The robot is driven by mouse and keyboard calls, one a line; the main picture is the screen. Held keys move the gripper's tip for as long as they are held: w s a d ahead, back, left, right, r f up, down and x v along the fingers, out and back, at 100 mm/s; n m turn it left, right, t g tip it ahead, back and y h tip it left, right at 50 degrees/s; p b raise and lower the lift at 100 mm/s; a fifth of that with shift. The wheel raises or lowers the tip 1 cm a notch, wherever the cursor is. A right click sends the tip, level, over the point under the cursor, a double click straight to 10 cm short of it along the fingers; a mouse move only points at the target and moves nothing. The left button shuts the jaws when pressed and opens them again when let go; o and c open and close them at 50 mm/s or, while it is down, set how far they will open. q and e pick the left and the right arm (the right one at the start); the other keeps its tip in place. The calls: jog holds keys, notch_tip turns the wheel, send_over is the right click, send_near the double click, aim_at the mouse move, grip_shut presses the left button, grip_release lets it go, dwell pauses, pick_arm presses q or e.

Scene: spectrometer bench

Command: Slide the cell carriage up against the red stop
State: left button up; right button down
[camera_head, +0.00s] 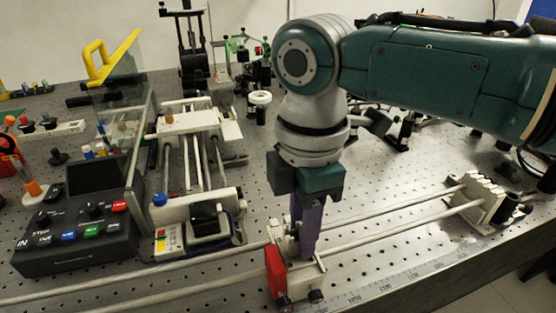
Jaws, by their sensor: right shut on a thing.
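Two parallel metal rails (400,225) run across the front of the bench. The red stop (275,270) is a red block on the rails at the lower middle. The pale metal cell carriage (307,277) sits right beside it, on its right side. I cannot tell whether the two touch or a thin gap remains. My right gripper (304,249) points down with purple fingers, shut on the upper part of the carriage. The fingers hide the gripped part. My left gripper is out of view.
A pale end block (477,199) closes the rails at the right. A ruler strip (385,285) lies along the front. A black control box (75,235) with coloured buttons and a white railed instrument (190,150) stand left. The rails between carriage and end block are clear.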

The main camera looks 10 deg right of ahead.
jog(key=shift+a+r, duration=0.1)
jog(key=shift+a, duration=0.05)
jog(key=c, duration=0.6)
grip_release()
notch_tip(320, 180, up, 10)
jog(key=shift+f+p, duration=0.1)
jog(key=shift+p, duration=0.25)
